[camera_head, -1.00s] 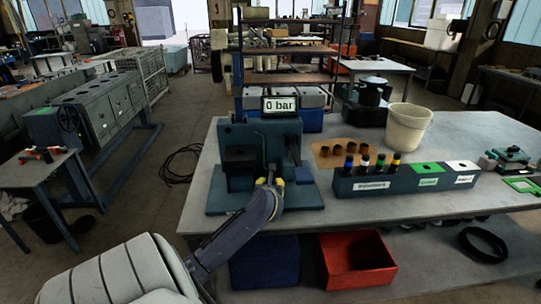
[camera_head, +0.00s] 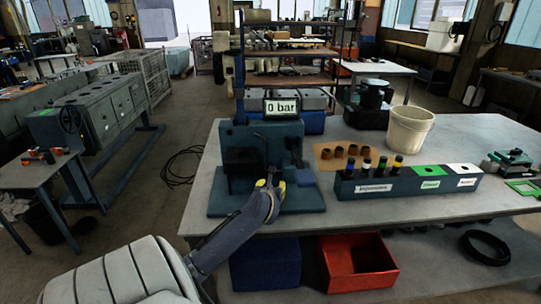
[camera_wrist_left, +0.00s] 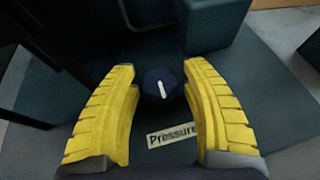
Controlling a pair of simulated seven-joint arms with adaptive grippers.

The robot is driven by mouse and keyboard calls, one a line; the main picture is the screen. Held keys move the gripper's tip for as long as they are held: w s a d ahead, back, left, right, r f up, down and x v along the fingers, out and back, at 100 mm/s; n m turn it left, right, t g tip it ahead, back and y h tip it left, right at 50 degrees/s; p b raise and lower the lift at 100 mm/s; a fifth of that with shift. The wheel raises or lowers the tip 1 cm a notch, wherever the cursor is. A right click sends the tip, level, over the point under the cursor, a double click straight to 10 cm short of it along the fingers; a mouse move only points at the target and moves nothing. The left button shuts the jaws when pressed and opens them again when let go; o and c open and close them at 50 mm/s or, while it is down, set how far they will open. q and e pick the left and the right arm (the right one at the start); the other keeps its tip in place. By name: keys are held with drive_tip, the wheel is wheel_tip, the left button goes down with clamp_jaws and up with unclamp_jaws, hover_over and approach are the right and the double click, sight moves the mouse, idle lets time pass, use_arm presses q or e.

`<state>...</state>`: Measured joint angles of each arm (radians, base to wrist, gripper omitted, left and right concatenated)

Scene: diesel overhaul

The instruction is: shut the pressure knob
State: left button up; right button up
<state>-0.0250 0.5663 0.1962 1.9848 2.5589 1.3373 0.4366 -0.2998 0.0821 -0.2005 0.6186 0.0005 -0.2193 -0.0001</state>
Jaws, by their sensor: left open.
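The pressure knob (camera_wrist_left: 160,86) is a dark blue knob with a white pointer line, seen in the left wrist view. The pointer stands almost upright in that picture. A "Pressure" label (camera_wrist_left: 172,135) lies just in front of it. My left gripper (camera_wrist_left: 160,95) is open, with its yellow ribbed fingers on either side of the knob and a gap on both sides. In the head view my left gripper (camera_head: 268,187) is at the front of the test stand (camera_head: 240,150) and hides the knob. The display (camera_head: 281,107) on the stand reads "0 bar". My right gripper is not in view.
On the table (camera_head: 380,209), a holder block (camera_head: 405,184) with several injectors stands right of the stand. A cream bucket (camera_head: 410,128) is behind it. A red bin (camera_head: 357,262) and a blue bin (camera_head: 265,263) are under the table edge.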

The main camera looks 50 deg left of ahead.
use_arm(q)
drive_tip(key=v, duration=1.1)
drive_tip(key=shift+s+d+r, duration=0.2)
drive_tip(key=shift+r, duration=0.05)
